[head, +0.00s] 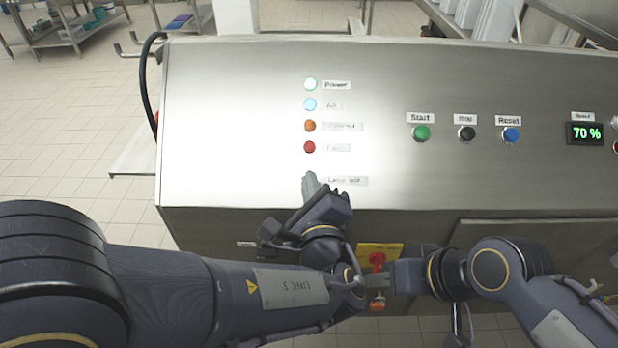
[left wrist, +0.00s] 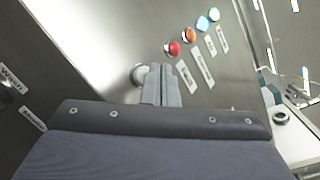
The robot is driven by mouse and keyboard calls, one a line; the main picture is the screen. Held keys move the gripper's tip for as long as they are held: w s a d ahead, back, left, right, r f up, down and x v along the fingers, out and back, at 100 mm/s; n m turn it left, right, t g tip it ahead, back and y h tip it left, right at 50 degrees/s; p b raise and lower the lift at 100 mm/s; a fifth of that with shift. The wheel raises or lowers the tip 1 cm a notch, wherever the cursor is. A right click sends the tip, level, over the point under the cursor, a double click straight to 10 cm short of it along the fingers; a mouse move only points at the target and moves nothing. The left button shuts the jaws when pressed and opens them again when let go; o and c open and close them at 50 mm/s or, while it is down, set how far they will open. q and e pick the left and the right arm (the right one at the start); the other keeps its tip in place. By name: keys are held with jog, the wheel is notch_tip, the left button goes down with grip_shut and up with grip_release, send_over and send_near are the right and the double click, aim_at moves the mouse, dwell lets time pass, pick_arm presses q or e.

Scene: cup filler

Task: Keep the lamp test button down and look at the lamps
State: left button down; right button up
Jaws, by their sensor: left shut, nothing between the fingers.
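The lamps stand in a column on the steel panel: the Power lamp (head: 310,84) and the light blue Air lamp (head: 310,104) look bright. The orange lamp (head: 310,126) and red lamp (head: 309,147) look darker in the head view. My left gripper (head: 310,182) is shut and empty at the left of the "Lamp test" label (head: 345,181), hiding the button there. In the left wrist view, a pale round button (left wrist: 138,75) shows partly beside the shut fingertips; contact or pressing cannot be told. My right gripper (head: 398,276) is low in front of the panel; its fingers are unclear.
Green Start (head: 421,133), black Stop (head: 466,133) and blue Reset (head: 511,135) buttons sit to the right. A display (head: 585,133) reads 70 %. A red knob (head: 377,259) on a yellow plate is close to my right gripper.

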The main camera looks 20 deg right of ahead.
pick_arm(q)
jog(key=s+r, duration=0.1)
jog(key=r, duration=0.1)
jog(key=s+a+r+p, duration=0.1)
jog(key=s, duration=0.1)
jog(key=shift+s+r, duration=0.15)
jog(key=shift+r, duration=0.2)
dwell(0.4)
